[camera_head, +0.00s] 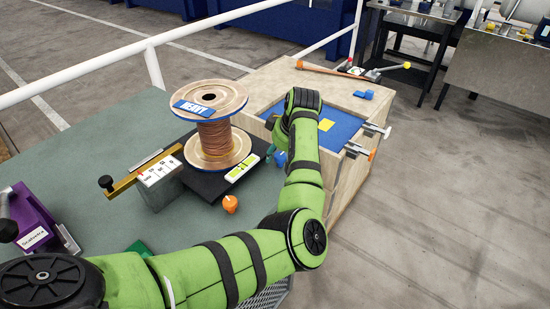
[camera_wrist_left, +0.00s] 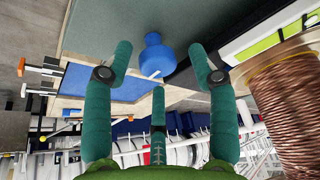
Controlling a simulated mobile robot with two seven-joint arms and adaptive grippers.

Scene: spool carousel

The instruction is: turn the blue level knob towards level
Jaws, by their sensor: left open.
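The blue level knob (camera_wrist_left: 154,54) has a round body and a pale mark; it shows ahead of my open fingers in the left wrist view. In the head view the knob (camera_head: 281,160) is partly covered by my left arm, beside the black platform. My left gripper (camera_wrist_left: 160,62) is open, its teal fingers spread to either side of the knob with a visible gap. In the head view its fingers (camera_head: 271,152) are mostly hidden behind my wrist. The yellow-green level (camera_head: 242,167) lies on the platform; its bubble is too small to read. My right gripper is not in view.
A copper-wound spool (camera_head: 215,137) with a blue label stands on the black platform (camera_head: 207,185), close to the gripper. An orange knob (camera_head: 230,204) sits at the platform's front. A wooden crate (camera_head: 340,190) with clamps stands right. The green table's (camera_head: 95,150) left part has free room.

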